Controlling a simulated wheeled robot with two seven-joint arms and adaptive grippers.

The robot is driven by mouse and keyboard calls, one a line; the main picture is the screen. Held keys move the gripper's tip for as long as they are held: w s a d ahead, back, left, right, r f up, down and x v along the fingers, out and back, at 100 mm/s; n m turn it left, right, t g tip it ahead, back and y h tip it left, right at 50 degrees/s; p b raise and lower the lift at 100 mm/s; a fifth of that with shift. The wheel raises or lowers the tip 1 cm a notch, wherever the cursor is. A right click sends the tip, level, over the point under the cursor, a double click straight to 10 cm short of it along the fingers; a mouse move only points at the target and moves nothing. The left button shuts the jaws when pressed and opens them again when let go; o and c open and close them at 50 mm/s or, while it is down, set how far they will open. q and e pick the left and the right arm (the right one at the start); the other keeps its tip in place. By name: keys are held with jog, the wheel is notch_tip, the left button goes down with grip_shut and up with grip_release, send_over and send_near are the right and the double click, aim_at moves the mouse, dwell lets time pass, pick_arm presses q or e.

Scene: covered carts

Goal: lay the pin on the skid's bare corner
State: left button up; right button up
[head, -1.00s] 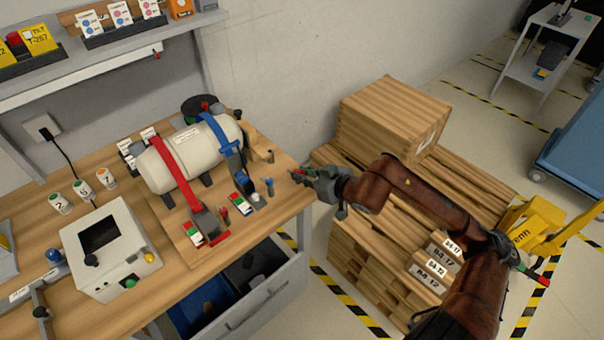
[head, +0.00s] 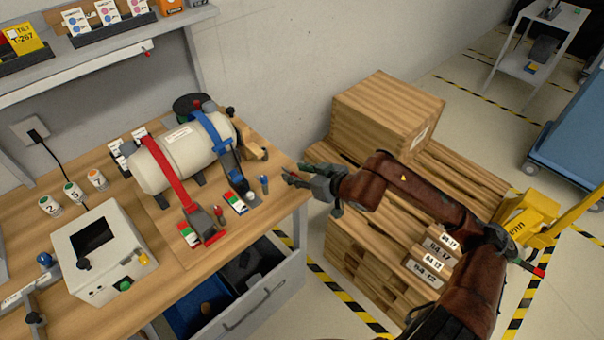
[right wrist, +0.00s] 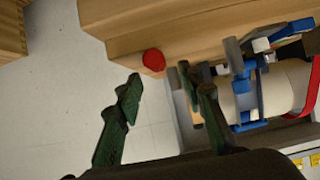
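A red round pin head (right wrist: 153,60) shows in the right wrist view at the wooden edge, beyond and between my fingertips. In the head view a small red spot (head: 291,177) shows at the same gripper; the pin's shaft is hidden. My right gripper (head: 291,176) is at the bench's right corner, fingers spread. In the right wrist view its fingers (right wrist: 160,86) are apart, with nothing clearly between them. My left gripper is not in view.
A blue peg (head: 264,184) and a red-and-black strap buckle (head: 203,222) stand near the skid's front. A grey control box (head: 105,255) is at left. An open drawer (head: 250,318) is below. Stacked pallets with a wooden crate (head: 385,115) stand right of the bench.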

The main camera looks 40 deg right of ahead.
jog(key=v, duration=1.1)
jog(key=shift+s+r, duration=0.2)
jog(key=shift+s, duration=0.2)
jog(key=shift+d, duration=0.1)
